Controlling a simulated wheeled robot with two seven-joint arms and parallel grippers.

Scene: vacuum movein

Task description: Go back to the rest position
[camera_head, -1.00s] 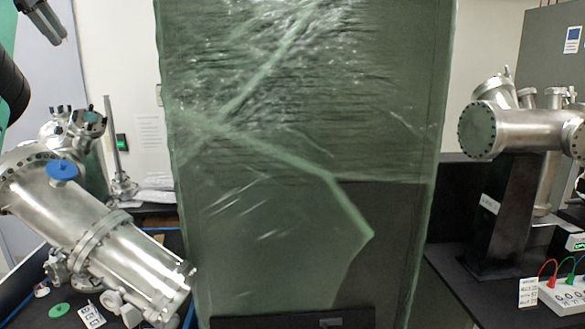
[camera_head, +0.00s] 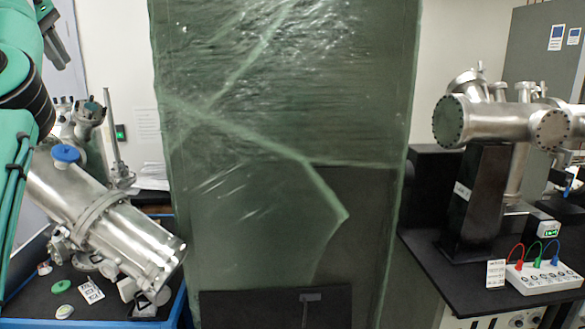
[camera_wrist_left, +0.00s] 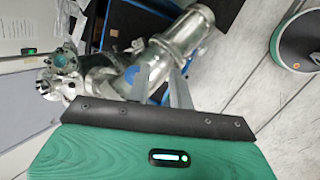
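My left gripper (camera_head: 54,38) is at the upper left of the head view, high above the left bench, with green and black arm links beside it. In the left wrist view its two fingers (camera_wrist_left: 160,88) stand apart with nothing held between them. Beyond them is a metal vessel (camera_wrist_left: 175,45), clear of the fingers. The same metal vessel with a blue cap (camera_head: 110,220) lies tilted at the left of the head view. My right gripper is in neither view.
A tall sheet of green translucent film (camera_head: 250,180) fills the middle ahead. Small parts lie in a blue-edged tray (camera_head: 95,318) at left. At right, a black bench (camera_head: 450,270) bears another metal vessel (camera_head: 500,120) and a white box with coloured leads (camera_head: 545,275).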

